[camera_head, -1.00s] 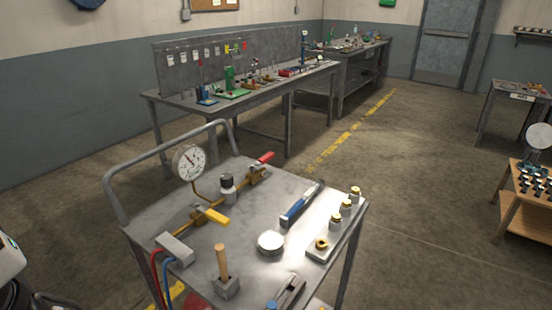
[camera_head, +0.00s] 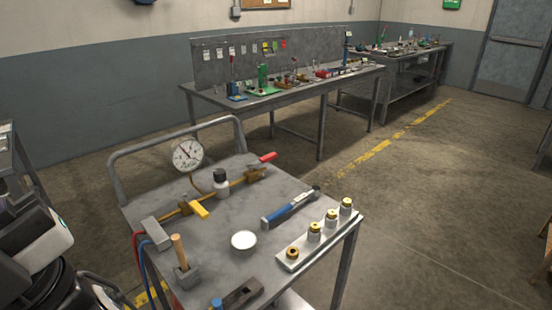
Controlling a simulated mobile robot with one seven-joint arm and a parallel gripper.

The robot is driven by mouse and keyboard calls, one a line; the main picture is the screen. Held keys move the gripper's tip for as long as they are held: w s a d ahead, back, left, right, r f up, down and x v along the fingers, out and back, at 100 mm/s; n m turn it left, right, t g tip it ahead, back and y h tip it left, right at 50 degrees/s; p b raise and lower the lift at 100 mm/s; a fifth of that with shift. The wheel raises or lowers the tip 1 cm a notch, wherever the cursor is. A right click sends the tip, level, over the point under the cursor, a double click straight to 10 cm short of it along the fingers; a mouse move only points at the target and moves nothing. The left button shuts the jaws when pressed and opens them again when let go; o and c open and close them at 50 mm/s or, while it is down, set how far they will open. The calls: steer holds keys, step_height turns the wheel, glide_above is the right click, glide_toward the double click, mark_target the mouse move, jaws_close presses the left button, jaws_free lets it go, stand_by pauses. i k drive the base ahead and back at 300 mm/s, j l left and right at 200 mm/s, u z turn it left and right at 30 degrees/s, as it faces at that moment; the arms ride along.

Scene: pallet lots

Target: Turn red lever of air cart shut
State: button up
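The air cart (camera_head: 226,235) is a grey metal table with a bent tube handle at its back left. A brass pipe line runs across its top. The red lever (camera_head: 265,158) sits on a brass valve (camera_head: 254,174) at the far right end of that line and points away to the right, roughly along the pipe. A yellow lever (camera_head: 199,209) sits on a nearer valve and points across the pipe. A round pressure gauge (camera_head: 187,155) stands above the line. My gripper's fingers are not visible; only white and black parts of my body show at the lower left.
The cart top also holds a blue-handled tool (camera_head: 288,208), a white round tin (camera_head: 244,241), a tray (camera_head: 289,263) with several brass-topped pieces, and a wooden-handled block (camera_head: 181,254). A workbench (camera_head: 290,93) stands behind. Floor to the right is clear.

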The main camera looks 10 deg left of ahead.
mark_target(267, 158)
steer(key=i+l+u, duration=0.1)
steer(key=l, duration=0.4)
steer(key=i+l+u, duration=0.15)
steer(key=l, duration=0.4)
steer(key=i+l+u, duration=0.1)
steer(key=l, duration=0.2)
steer(key=i+l, duration=0.15)
steer(key=l, duration=0.2)
steer(key=i+l+u, duration=0.15)
steer(key=l, duration=0.15)
steer(key=i+l, duration=0.15)
steer(key=l, duration=0.15)
steer(key=i+l+u, duration=0.15)
steer(key=l, duration=0.2)
steer(key=i+l, duration=0.15)
steer(key=l, duration=0.15)
steer(key=i+l+u, duration=0.1)
steer(key=i+l, duration=0.2)
steer(key=i+l+u, duration=0.1)
steer(key=i+l, duration=0.15)
steer(key=l, duration=0.15)
steer(key=i+j, duration=0.1)
steer(key=j, duration=0.15)
steer(key=i+j, duration=0.1)
steer(key=j, duration=0.2)
